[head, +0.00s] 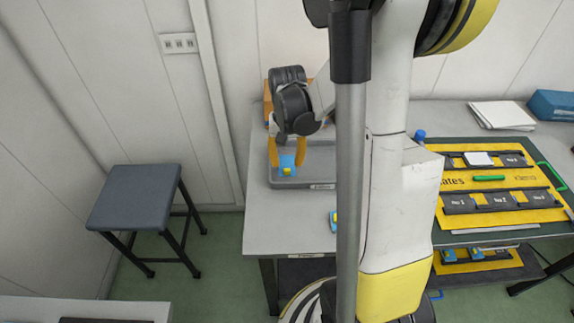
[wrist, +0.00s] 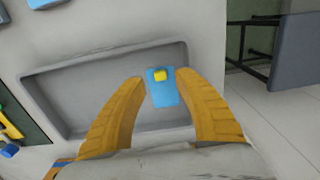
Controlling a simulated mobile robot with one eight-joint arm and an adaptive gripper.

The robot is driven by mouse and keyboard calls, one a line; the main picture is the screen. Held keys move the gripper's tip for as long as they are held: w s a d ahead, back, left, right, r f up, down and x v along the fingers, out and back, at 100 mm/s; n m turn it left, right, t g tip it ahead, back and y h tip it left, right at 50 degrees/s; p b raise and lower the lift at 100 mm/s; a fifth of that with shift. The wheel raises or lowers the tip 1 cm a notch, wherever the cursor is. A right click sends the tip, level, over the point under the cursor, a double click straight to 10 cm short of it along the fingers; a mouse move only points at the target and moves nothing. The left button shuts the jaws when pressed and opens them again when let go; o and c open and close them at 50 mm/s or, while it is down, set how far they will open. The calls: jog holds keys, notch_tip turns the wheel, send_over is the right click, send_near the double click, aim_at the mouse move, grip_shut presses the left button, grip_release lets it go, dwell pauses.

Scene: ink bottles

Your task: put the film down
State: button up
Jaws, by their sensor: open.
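The film, which I take to be the flat blue piece with a yellow block on it (head: 287,166), is at the grey tray (head: 316,182) on the left part of the table. It also shows in the wrist view (wrist: 163,94), near the tray's right end. My gripper (head: 287,153) has its two orange fingers spread, one on each side of the blue piece. In the wrist view my gripper (wrist: 160,81) shows gaps between both fingers and the piece. I cannot tell whether the piece lies flat on the tray floor.
Another blue and yellow piece (head: 333,219) lies on the table, partly behind my column. A yellow board with dark slots (head: 455,180) is at the right. A green marker (head: 489,178), white papers (head: 503,115) and a blue box (head: 551,104) are there too. A stool (head: 134,197) stands left.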

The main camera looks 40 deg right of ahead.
aim_at(287, 172)
notch_tip(287, 172, up, 8)
jog(key=p, duration=0.2)
jog(key=s+a+r+n+t, duration=0.3)
jog(key=s+a+r, duration=0.1)
jog(key=a, duration=0.5)
jog(key=s+a+r+n+t, duration=0.4)
jog(key=a+r, duration=0.2)
jog(key=a, duration=0.3)
jog(key=shift+a+r, duration=0.2)
jog(key=shift+r, duration=0.15)
